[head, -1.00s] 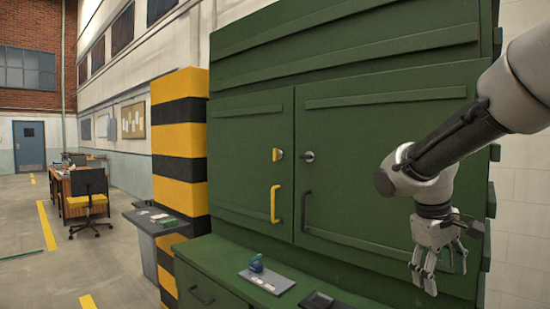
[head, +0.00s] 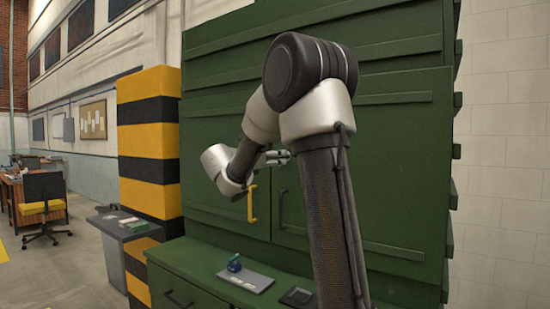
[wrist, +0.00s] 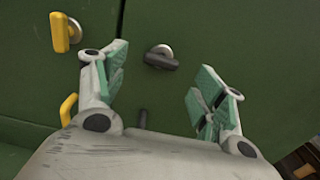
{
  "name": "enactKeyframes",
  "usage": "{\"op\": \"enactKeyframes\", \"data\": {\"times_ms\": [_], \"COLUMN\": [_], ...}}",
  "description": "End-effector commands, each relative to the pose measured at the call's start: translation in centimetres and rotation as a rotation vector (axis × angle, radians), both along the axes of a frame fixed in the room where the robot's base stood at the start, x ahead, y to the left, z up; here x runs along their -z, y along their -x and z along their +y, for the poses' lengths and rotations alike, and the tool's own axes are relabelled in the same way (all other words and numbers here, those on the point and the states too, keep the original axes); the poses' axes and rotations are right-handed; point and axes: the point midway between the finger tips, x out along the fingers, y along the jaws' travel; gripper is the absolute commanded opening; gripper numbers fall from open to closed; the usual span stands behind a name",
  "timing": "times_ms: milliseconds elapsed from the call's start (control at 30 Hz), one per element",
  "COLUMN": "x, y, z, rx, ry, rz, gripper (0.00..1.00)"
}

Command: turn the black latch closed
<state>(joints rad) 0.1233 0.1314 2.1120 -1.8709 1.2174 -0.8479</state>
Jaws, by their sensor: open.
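The black latch (wrist: 161,62) is on the green cabinet's right door, on a round silver base. In the wrist view its bar lies nearly sideways, tilting slightly down to the right. My gripper (wrist: 161,76) is open, with its green-padded fingers spread to either side of the latch. I see no contact, and the gap in depth is hard to judge. In the head view my gripper (head: 276,157) is in front of the doors near the middle seam, and my arm and gripper hide the latch there.
A yellow latch (wrist: 62,32) is left of the black one. Below are a yellow door handle (head: 252,204) and a black door handle (head: 281,208). A ledge below holds a grey plate (head: 246,280) with a blue item (head: 234,263). A striped pillar (head: 149,140) stands left.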

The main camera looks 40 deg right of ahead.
Motion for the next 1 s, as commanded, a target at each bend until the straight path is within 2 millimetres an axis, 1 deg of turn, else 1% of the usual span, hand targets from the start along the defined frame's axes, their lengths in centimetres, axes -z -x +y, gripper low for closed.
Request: {"op": "enactKeyframes", "data": {"times_ms": [33, 100, 200, 300, 433, 667, 767, 900, 933, 1000], "x": [0.0, 0.0, 0.0, 0.0, 0.0, 0.0, 0.0, 0.0, 0.0, 0.0], "y": [-0.2, -0.6, -1.1, -1.5, -1.8, -1.8, -1.8, -1.8, -1.8, -1.8], "z": [-1.0, -2.2, -3.6, -4.7, -5.3, -5.3, -5.3, -5.3, -5.3, -5.3], "rx": [0.005, 0.004, 0.003, 0.003, 0.000, 0.000, 0.000, 0.000, 0.000, 0.000], "ry": [0.001, -0.001, -0.002, -0.002, -0.002, -0.002, -0.002, -0.003, -0.002, -0.003], "rz": [-0.001, -0.001, -0.002, -0.003, -0.002, -0.003, -0.003, -0.003, -0.003, -0.003], "gripper": [0.70, 0.70, 0.70, 0.70, 0.70, 0.70, 0.53, 0.28, 0.24, 0.24]}}
